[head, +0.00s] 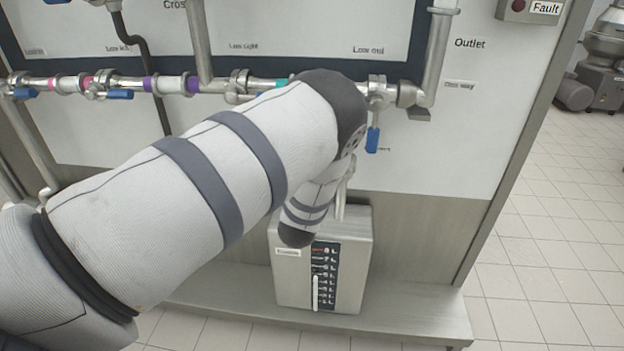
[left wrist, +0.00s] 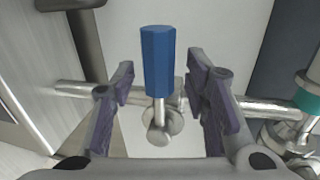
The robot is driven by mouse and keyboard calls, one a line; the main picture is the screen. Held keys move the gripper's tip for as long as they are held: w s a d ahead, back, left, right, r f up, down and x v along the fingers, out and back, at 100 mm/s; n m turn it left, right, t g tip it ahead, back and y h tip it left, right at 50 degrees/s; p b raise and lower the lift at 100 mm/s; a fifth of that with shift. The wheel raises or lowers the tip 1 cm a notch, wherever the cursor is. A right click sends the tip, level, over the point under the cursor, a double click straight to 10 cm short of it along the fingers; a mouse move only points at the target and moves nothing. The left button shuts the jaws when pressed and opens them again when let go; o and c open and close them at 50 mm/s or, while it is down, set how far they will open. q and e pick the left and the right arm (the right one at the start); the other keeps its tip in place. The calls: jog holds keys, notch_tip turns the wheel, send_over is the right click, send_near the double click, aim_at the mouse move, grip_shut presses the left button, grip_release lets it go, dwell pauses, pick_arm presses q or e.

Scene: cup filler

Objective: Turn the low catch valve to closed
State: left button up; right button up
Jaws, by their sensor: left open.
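In the left wrist view a valve with a blue handle (left wrist: 158,62) sits between the fingers of my left gripper (left wrist: 160,88). The gripper is open, with a finger on either side of the handle and visible gaps to both. The handle points up in that picture from a metal stem and round hub (left wrist: 160,132) beside a horizontal pipe. No label for this valve is readable, so I cannot confirm its name. In the head view my left arm covers this spot, and the gripper is hidden. My right gripper is not in view.
Another blue-handled valve (head: 373,138) hangs down at the right end of the main pipe (head: 219,86). More blue handles (head: 119,94) line that pipe at the left. A grey box with a scale (head: 345,254) stands on the low base ledge (head: 416,309).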

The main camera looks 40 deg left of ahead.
pick_arm(q)
jog(key=v, duration=1.1)
jog(key=shift+s+r, duration=0.15)
jog(key=s+d+f+n+g+h+p, duration=0.1)
jog(key=s+d+f+n+g+h, duration=0.2)
jog(key=s+f, duration=0.6)
jog(key=s+d+f+n+g+h, duration=0.2)
jog(key=s+f+n+g, duration=0.2)
jog(key=s+f+g, duration=0.45)
jog(key=s+d+n+g+h, duration=0.1)
jog(key=s+d, duration=0.3)
jog(key=s, duration=0.6)
jog(key=s+d+n+g+h+p, duration=0.1)
jog(key=s+d+n+g+h, duration=0.1)
jog(key=s, duration=0.9)
jog(key=shift+d+f+n+g, duration=0.25)
jog(key=shift+d+n+g, duration=0.2)
jog(key=shift+d+n, duration=0.5)
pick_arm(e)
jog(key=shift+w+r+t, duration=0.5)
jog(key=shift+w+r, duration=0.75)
